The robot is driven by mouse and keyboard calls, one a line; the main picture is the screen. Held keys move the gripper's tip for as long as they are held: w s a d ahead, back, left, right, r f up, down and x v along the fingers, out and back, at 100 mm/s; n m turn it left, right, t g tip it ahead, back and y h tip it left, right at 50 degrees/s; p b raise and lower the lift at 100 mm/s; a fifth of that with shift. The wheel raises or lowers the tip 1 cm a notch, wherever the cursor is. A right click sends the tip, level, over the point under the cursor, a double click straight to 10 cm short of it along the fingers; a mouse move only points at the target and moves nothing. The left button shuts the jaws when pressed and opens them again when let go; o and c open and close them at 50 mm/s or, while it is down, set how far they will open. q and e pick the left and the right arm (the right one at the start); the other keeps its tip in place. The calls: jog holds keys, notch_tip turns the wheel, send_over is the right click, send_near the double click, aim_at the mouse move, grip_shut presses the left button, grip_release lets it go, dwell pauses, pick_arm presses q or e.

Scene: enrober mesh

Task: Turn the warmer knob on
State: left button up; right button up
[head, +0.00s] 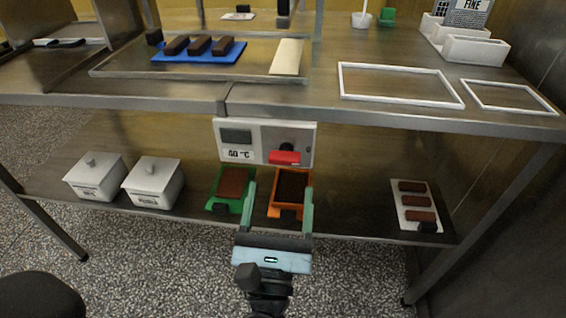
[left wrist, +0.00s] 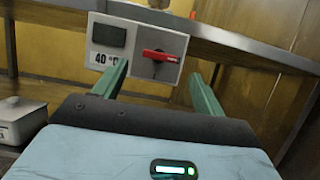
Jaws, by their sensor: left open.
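The warmer panel (head: 256,133) is a light box under the front edge of the steel table, with a dark display and a "40 °C" label. Its knob (head: 285,157) has a red bar handle on a dark round base. In the left wrist view the red knob handle (left wrist: 159,55) lies near level, tilted slightly down to the right. My left gripper (head: 280,190) is open, with green fingers pointing at the panel. In the left wrist view the left gripper's fingers (left wrist: 160,82) stand apart below the knob, not touching it. My right gripper is not in view.
On the lower shelf (head: 340,205) are a green tray (head: 219,205), an orange tray (head: 289,211), two lidded white boxes (head: 153,184) and a white board with brown bars (head: 405,224). The tabletop above holds a blue mat with dark bars (head: 184,59) and white frames (head: 400,68).

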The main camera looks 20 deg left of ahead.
aim_at(286, 156)
pick_arm(q)
jog(key=x, duration=0.6)
jog(key=shift+p, duration=0.4)
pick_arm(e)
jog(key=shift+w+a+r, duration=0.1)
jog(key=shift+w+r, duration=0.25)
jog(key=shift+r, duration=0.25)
pick_arm(q)
jog(key=shift+w, duration=0.1)
